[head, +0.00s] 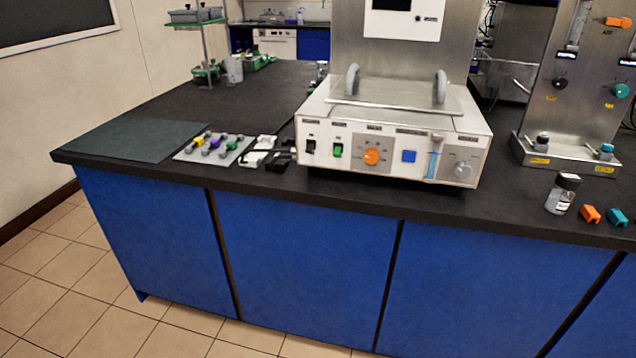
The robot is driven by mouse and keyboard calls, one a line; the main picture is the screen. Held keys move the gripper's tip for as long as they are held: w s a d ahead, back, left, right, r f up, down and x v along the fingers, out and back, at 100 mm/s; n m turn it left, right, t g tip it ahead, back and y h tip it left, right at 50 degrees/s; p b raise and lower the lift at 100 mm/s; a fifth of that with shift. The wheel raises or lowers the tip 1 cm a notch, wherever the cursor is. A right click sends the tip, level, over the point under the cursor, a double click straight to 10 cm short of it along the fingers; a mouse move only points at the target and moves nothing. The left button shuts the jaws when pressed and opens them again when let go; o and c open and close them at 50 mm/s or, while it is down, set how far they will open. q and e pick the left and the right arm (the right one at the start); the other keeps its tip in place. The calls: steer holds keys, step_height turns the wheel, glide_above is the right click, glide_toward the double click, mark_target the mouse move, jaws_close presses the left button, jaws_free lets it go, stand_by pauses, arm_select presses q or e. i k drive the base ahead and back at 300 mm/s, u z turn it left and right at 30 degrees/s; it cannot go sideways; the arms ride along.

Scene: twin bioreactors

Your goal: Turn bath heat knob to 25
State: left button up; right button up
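The white bath unit (335,123) stands on the dark bench in the middle of the head view, its front panel facing me. An orange round knob (371,157) sits left of centre on the panel, inside a grey dial plate. A grey knob (462,170) sits at the right end of the panel. The labels and dial numbers are too small to read, so I cannot tell which setting either knob points to. Neither of my grippers is in the head view.
A small bottle (562,194) and orange and teal clips stand right of the bath. A tray of coloured parts (213,148) lies left. The bench front edge is clear.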

mark_target(371, 156)
steer(key=z, duration=0.45)
steer(key=k, duration=0.4)
steer(key=u, duration=1.9)
steer(key=i, duration=1.2)
steer(key=z, duration=1.1)
steer(key=i, duration=0.9)
steer(key=z, duration=0.9)
